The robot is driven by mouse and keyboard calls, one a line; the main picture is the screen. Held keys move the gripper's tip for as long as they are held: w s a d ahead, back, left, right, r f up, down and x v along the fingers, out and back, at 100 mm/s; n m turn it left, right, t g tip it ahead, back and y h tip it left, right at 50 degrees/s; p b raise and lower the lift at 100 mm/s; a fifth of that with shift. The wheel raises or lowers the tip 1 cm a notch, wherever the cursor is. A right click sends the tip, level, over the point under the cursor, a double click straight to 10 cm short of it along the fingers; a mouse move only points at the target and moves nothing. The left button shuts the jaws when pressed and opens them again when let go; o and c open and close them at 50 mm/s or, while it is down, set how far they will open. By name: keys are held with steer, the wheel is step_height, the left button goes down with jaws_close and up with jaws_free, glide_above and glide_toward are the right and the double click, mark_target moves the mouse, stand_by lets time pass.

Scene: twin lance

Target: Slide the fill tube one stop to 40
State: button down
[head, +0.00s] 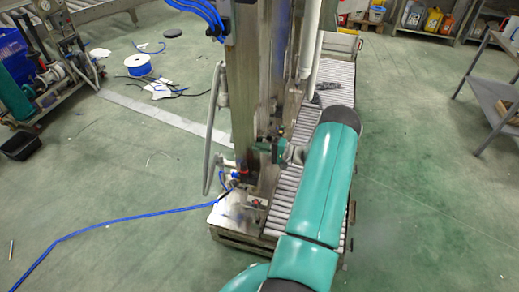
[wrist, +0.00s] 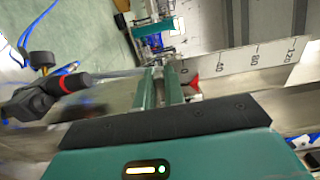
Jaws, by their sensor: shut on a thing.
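My gripper (wrist: 160,88) reaches forward in the wrist view, with its two green fingers close together and shut on a part taken to be the fill tube's. That part is mostly hidden between the fingers. A red pointer (wrist: 193,83) sits just right of the fingers. A pale scale plate (wrist: 245,67) with black numbers runs away to the right. The pointer is near its low end, left of the 40 mark; the exact reading is unclear. In the head view, my gripper (head: 268,147) is small against the machine column (head: 246,95), partly hidden by my arm.
A black handle with a red band (wrist: 48,97) stands close on the left in the wrist view. In the head view, a white vertical pipe (head: 311,40) rises over the roller conveyor (head: 336,77). A blue hose (head: 120,220) crosses the floor. Green floor at right is open.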

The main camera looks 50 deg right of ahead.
steer(key=shift+r, duration=1.3)
steer(key=c, duration=1.3)
jaws_free()
steer(key=shift+s, duration=0.1)
steer(key=v, duration=0.7)
